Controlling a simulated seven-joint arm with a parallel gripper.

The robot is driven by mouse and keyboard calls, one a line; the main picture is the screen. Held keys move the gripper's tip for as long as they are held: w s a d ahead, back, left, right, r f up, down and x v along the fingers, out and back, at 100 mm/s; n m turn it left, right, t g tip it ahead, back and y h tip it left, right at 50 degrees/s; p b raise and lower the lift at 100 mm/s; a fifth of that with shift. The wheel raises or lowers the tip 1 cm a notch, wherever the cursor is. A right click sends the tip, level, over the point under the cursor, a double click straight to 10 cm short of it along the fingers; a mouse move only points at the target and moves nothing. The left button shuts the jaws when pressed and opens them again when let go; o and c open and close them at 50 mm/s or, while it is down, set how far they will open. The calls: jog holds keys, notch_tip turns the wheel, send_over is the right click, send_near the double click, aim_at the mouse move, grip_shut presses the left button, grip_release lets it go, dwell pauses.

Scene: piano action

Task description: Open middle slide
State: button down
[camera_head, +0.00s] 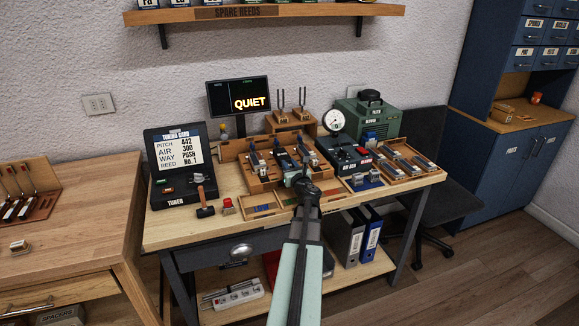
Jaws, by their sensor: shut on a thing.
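A wooden reed block (262,182) stands on the bench with three dark slides side by side on its sloped top. The left slide (257,160) and the middle slide (284,160) show clearly; the right slide (308,156) is partly behind my gripper. My gripper (301,180) reaches in from the front and is shut at the front end of the middle slide. The jaws hide the exact point of contact, and how far the slide is out is too small to tell.
A tuner box (180,165) with a card, a hammer (204,204) and a red-topped item (228,206) stand left. A gauge (334,121), a green blower (368,118) and an air-bed box (350,156) stand right. Shallow trays (264,210) lie in front.

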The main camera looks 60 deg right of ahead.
jog(key=v, duration=0.4)
dwell(0.3)
jog(key=c, duration=1)
grip_release()
jog(key=shift+s, duration=0.1)
jog(key=v, duration=0.7)
jog(key=shift+s+a, duration=0.1)
jog(key=shift+a, duration=0.1)
